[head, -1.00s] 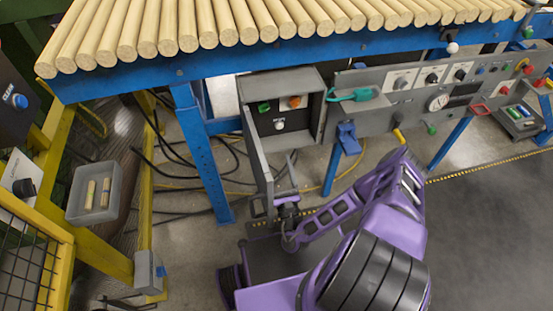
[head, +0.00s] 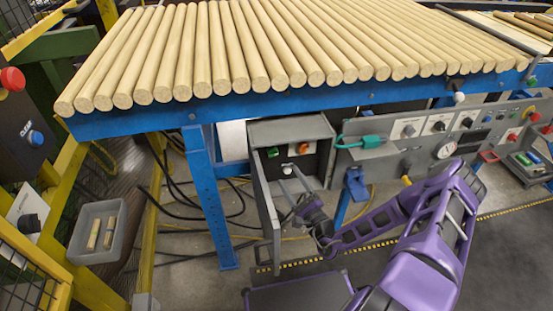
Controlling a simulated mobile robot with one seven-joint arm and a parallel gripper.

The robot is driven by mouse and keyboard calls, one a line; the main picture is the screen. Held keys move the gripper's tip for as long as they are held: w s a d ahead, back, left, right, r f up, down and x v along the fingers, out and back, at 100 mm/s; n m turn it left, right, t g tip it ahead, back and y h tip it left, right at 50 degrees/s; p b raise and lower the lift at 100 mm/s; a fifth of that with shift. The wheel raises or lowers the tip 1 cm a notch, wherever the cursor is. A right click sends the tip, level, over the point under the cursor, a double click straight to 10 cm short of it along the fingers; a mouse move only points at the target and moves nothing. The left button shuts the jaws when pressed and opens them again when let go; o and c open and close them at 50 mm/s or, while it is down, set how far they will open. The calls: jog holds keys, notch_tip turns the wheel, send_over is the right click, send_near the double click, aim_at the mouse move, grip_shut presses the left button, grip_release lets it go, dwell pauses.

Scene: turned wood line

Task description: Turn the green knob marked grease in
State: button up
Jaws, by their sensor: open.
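A small green knob (head: 272,152) sits at the upper left inside an open grey box (head: 290,131) under the blue frame. Its marking is too small to read. An orange knob (head: 303,149) is to its right, and a white knob (head: 287,169) is below. The box's grey door (head: 265,210) stands open on the left side.
Wooden rods (head: 230,50) lie across the blue frame (head: 140,118) above the box. A control panel (head: 420,135) with a teal handle (head: 358,142) is to the right. A blue leg (head: 213,200) and black cables stand left of the door. A grey bin (head: 97,232) is further left.

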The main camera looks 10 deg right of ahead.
aim_at(273, 152)
jog(key=x, duration=0.9)
jog(key=shift+b, duration=0.45)
jog(key=shift+w, duration=0.15)
